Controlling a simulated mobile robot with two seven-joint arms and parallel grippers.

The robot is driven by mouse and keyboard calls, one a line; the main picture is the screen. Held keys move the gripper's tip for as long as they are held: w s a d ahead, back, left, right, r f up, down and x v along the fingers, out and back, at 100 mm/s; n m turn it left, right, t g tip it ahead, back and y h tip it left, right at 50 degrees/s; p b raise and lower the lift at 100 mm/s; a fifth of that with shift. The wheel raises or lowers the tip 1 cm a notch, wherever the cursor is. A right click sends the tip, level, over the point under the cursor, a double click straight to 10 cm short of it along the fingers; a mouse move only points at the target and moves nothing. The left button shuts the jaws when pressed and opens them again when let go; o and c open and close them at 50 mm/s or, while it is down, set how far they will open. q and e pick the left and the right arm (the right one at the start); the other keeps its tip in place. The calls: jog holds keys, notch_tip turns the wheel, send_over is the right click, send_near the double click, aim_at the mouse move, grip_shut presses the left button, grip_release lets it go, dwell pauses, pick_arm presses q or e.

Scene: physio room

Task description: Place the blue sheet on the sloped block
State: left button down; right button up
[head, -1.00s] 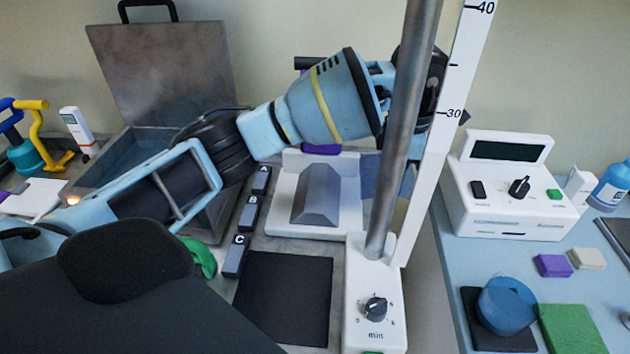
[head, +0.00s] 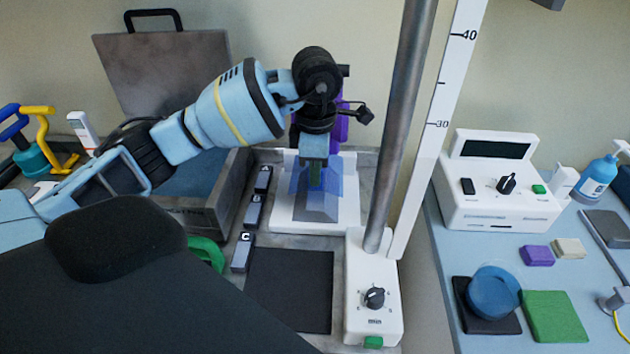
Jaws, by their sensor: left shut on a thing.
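The blue sheet (head: 337,186) is thin and see-through. It hangs from my left gripper (head: 314,178), which is shut on it and points down. The sheet is in front of or over the upper part of the grey sloped block (head: 316,214); I cannot tell whether they touch. The block stands on a white base with a raised back panel (head: 350,168). My gripper and the sheet partly cover the block. My right gripper is not in view.
A metal pole (head: 392,130) and white scale (head: 432,140) rise just right of the block. Labelled blocks A, B and C (head: 243,252) line its left side. A black mat (head: 290,288) lies in front. An open metal case (head: 170,75) stands behind left.

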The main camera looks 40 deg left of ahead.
aim_at(316, 189)
pick_arm(q)
notch_tip(316, 189, down, 3)
jog(key=shift+f, duration=0.15)
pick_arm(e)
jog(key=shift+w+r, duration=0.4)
pick_arm(q)
jog(key=shift+f, duration=0.4)
jog(key=c, duration=1.6)
grip_release()
jog(key=shift+o, duration=0.2)
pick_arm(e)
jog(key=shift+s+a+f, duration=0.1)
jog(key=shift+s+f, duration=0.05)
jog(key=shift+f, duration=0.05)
